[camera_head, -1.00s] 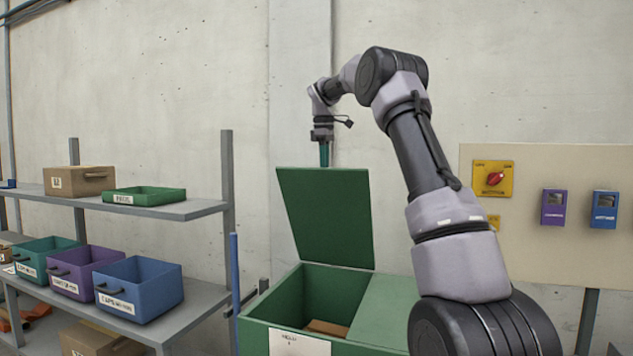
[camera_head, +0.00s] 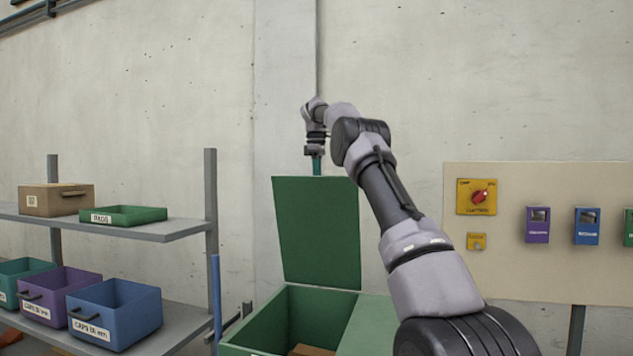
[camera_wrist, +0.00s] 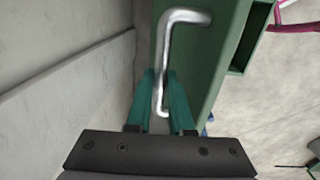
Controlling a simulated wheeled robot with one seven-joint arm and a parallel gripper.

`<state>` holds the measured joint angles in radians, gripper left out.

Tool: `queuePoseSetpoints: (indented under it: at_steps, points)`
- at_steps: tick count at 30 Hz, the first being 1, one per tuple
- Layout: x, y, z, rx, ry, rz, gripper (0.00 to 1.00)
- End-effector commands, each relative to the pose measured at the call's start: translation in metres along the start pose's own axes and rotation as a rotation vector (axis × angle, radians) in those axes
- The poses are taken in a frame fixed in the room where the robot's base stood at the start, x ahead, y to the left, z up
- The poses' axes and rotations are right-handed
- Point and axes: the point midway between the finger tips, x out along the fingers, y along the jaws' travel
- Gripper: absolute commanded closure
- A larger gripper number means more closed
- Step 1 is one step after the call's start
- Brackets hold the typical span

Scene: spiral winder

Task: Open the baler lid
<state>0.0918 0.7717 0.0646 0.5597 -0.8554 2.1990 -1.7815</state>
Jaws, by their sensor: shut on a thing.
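The green baler lid (camera_head: 316,232) stands raised, close to upright, at the back of the green baler (camera_head: 262,322) in the head view. The baler's left opening is uncovered and a brown thing (camera_head: 312,350) lies inside. My gripper (camera_head: 317,166) is at the lid's top edge, its fingertips partly hidden behind it. In the wrist view, the silver bar handle (camera_wrist: 177,50) on the lid lies between the teal fingers of my gripper (camera_wrist: 163,98), which are shut on it.
A concrete wall (camera_head: 100,100) stands close behind the lid. A grey shelf (camera_head: 180,228) with bins is at the left, beside a blue post (camera_head: 217,290). A panel with a red-knobbed yellow switch (camera_head: 477,197) is at the right.

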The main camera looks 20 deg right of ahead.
Motion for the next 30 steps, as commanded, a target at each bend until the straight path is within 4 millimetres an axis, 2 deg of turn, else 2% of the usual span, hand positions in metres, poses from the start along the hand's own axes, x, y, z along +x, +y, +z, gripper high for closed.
queuePoseSetpoints:
  at_steps: [8, 9, 10, 11, 25, 30]
  points:
    - [0.003, 0.000, 0.000, 0.000, -0.004, -0.004, 1.00]
    - [0.003, 0.000, 0.000, 0.000, -0.003, -0.004, 0.69]
    - [0.003, 0.000, 0.000, 0.000, -0.003, -0.004, 0.57]
    - [0.003, 0.000, 0.000, 0.000, -0.003, -0.004, 0.51]
    - [0.000, -0.001, 0.000, -0.001, 0.000, -0.001, 0.51]
    - [0.000, -0.010, 0.000, -0.002, 0.001, -0.002, 0.51]
